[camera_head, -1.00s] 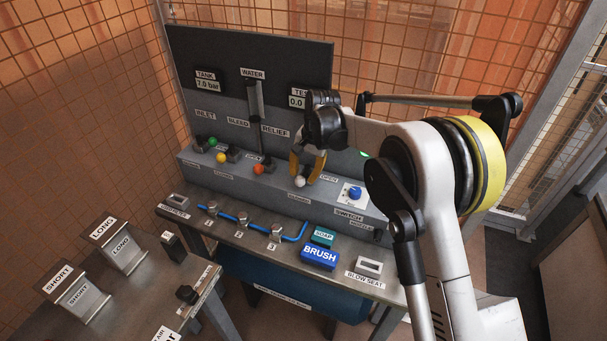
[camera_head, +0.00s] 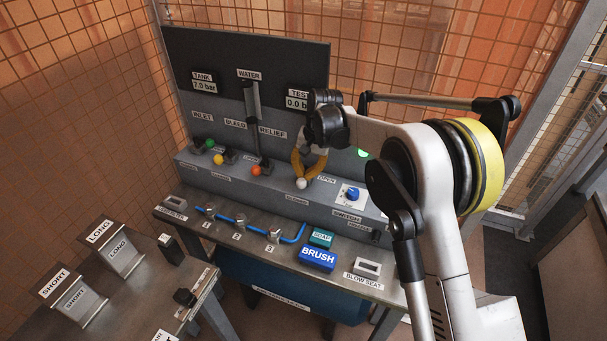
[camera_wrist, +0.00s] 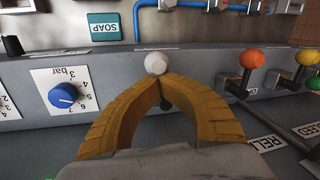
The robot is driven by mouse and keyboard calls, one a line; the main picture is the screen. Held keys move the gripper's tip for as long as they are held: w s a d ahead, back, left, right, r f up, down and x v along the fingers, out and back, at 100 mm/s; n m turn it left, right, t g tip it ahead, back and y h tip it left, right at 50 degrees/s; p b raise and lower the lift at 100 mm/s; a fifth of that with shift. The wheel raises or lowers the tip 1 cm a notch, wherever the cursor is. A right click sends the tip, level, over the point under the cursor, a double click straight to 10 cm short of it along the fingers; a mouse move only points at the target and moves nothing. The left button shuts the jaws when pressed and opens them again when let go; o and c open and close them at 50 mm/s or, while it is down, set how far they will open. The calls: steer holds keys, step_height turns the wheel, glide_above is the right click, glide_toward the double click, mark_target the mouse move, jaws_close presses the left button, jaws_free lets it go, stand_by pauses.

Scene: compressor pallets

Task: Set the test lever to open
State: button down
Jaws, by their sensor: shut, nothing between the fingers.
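The test lever's white ball knob (camera_head: 301,184) sits on the grey console's front ledge, close to the closed label (camera_head: 297,199), with the open label (camera_head: 327,180) to its upper right. My gripper (camera_head: 304,178) is shut with nothing between its yellow fingers, which form an arch. Its tips are right at the knob, which shows just beyond them in the wrist view (camera_wrist: 157,63). A dark stub (camera_wrist: 166,103) shows under the arch. Whether the tips touch the knob I cannot tell. My wrist partly hides the test display (camera_head: 297,103).
A blue dial (camera_head: 352,194) stands right of the lever. Orange (camera_head: 257,171), yellow (camera_head: 218,159) and green (camera_head: 210,143) knobs stand to the left. The bench in front holds blue tubing, a soap block (camera_head: 321,237) and a blue brush block (camera_head: 318,258).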

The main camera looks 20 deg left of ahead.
steer(key=n, duration=0.2)
steer(key=d+n+g, duration=0.1)
steer(key=n, duration=0.2)
steer(key=shift+w+d+f+n, duration=0.1)
steer(key=shift+d+f+n, duration=0.1)
steer(key=shift+n, duration=0.1)
steer(key=shift+w+d+n+g+h, duration=0.15)
steer(key=shift+w+d+n+h, duration=0.15)
steer(key=shift+n, duration=0.7)
steer(key=shift+w+d+n+g+h, duration=0.2)
steer(key=shift+w+d+n, duration=0.15)
steer(key=shift+n, duration=0.65)
steer(key=shift+d, duration=0.1)
